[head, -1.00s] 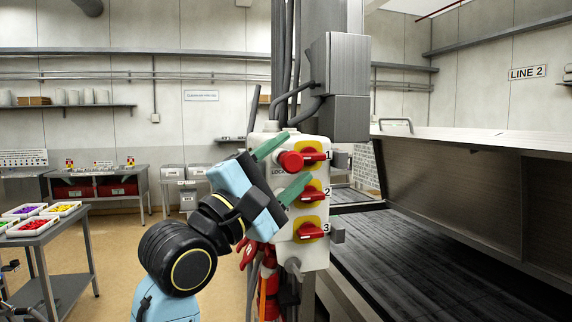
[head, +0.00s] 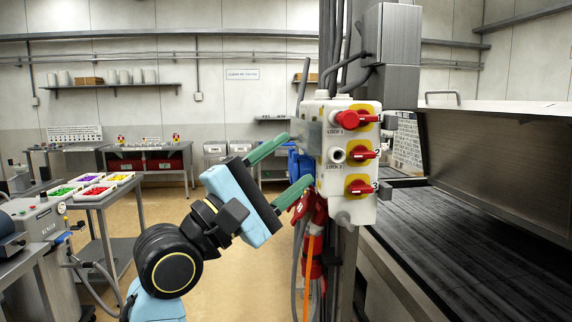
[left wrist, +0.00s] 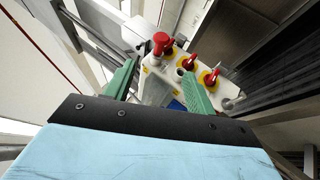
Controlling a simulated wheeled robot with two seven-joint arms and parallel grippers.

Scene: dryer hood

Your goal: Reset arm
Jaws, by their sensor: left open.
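My left gripper (head: 296,160) is in the head view, coming in from the left with its two green fingers spread and nothing between them. Its fingertips are by the left side of a white switch box (head: 337,180); I cannot tell whether they touch it. The box carries three red rotary switches on yellow plates: the top one (head: 366,119), the middle one (head: 362,153) and the bottom one (head: 360,187). In the left wrist view the green fingers (left wrist: 158,84) stand apart in front of the box (left wrist: 172,68). My right gripper does not show.
The box hangs on a metal post with cables. Red lockout items (head: 312,210) hang below it. A conveyor bed (head: 450,235) lies to the right. A table with trays of coloured parts (head: 92,191) stands at the left. Open floor lies between.

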